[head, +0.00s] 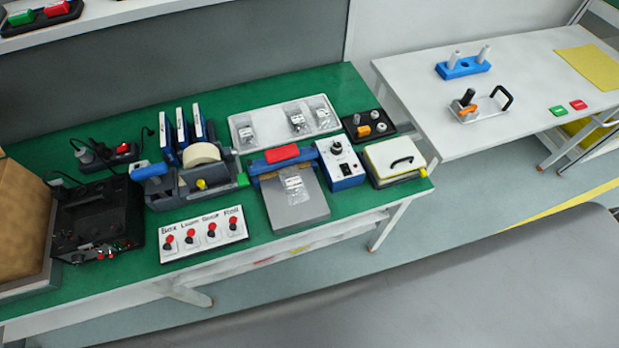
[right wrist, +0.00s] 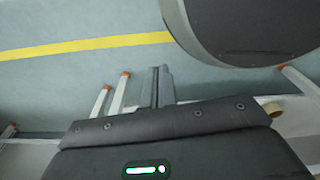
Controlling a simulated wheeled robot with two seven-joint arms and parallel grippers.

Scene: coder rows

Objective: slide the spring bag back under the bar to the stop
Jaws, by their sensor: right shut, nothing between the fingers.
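The spring bag (head: 293,183), a small clear bag with a white label, lies on the grey plate (head: 301,212) of the sealer. Its far end is close to the bar (head: 283,160), which is blue with a red grip; I cannot tell whether any of the bag is under it. The stop cannot be made out behind the bar. My right gripper (right wrist: 158,85) shows in the right wrist view, shut and empty, over the floor and away from the bag. Neither gripper is in the head view.
A blue-and-white control box (head: 340,164) stands right of the sealer, and a tape dispenser (head: 195,180) stands left. A white tray (head: 270,130) with several bags lies behind. A labelled switch panel (head: 203,234) is at the front left. Bare green bench shows around the panel.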

